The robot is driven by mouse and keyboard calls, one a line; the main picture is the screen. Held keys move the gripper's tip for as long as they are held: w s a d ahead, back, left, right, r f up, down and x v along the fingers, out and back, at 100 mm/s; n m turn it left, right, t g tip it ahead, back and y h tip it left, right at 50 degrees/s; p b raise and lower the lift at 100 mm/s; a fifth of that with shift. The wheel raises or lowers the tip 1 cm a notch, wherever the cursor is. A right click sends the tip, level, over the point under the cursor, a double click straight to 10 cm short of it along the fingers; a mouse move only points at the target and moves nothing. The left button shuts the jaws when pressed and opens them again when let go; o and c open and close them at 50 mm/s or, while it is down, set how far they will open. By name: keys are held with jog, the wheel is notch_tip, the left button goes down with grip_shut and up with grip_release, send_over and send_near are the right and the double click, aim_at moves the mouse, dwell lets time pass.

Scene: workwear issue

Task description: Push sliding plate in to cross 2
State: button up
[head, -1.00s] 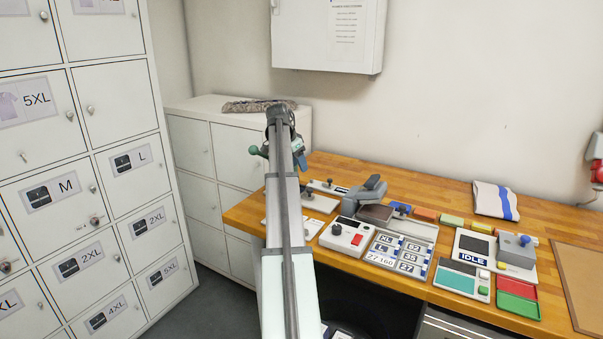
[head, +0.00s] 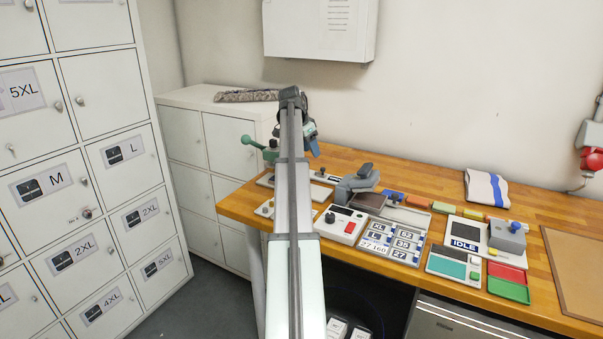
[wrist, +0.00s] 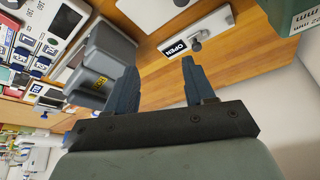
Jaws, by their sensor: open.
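My gripper (wrist: 160,68) is open and empty, its two blue fingers pointing at the wooden table in the wrist view. A white plate (wrist: 219,24) with an "OPEN" label and a dark knob (wrist: 194,46) lies beyond the fingertips, apart from them; I cannot tell whether it is the sliding plate. In the head view my gripper (head: 311,140) is over the table's left part, mostly hidden behind my arm. Small knobbed white plates (head: 325,177) lie near it. No cross mark is readable.
A grey press-like device (wrist: 106,62) stands close left of the fingers in the wrist view. A red-button box (head: 341,224), a number-card tray (head: 392,243) and an "IDLE" device (head: 466,245) crowd the wooden table (head: 400,180). Lockers (head: 70,170) stand at left.

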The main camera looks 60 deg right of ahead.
jog(key=s, duration=0.5)
jog(key=w+a+n+t, duration=0.2)
jog(key=w+n+t, duration=0.3)
jog(key=n, duration=0.9)
jog(key=shift+y, duration=0.4)
jog(key=x, duration=1.4)
jog(key=shift+c, duration=0.2)
grip_shut()
